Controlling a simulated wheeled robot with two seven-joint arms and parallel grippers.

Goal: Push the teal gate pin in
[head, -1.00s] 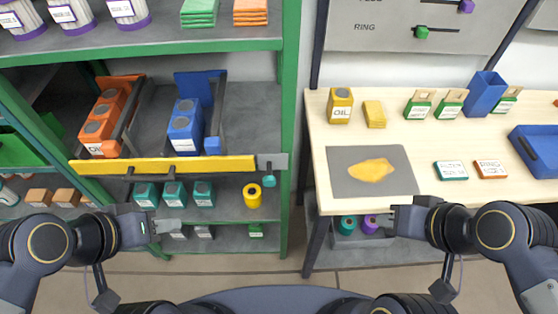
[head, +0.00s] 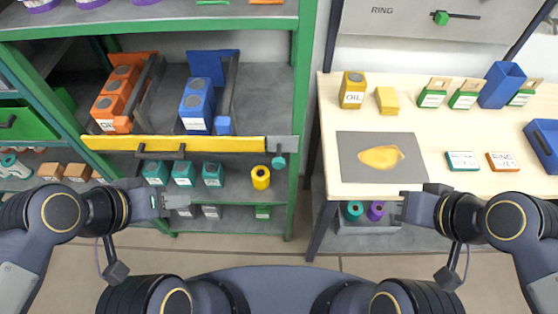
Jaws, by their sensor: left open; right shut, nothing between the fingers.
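The teal gate pin (head: 279,162) shows as a round teal knob at the right end of the yellow gate bar (head: 190,144), by a grey bracket (head: 281,143) near the green shelf post. The bar runs across the front of the shelf holding orange and blue boxes. How deep the pin sits cannot be told. My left gripper (head: 176,202) is open and empty, below the bar and well to the left of the pin. My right gripper (head: 402,212) is shut and empty, in front of the wooden table's edge, well to the right of the pin.
Orange boxes (head: 115,95) and blue boxes (head: 197,103) stand behind the bar. Teal boxes (head: 184,173) and a yellow roll (head: 261,177) sit on the shelf below. A green post (head: 302,110) separates the shelf from the wooden table (head: 340,190). The floor between them is clear.

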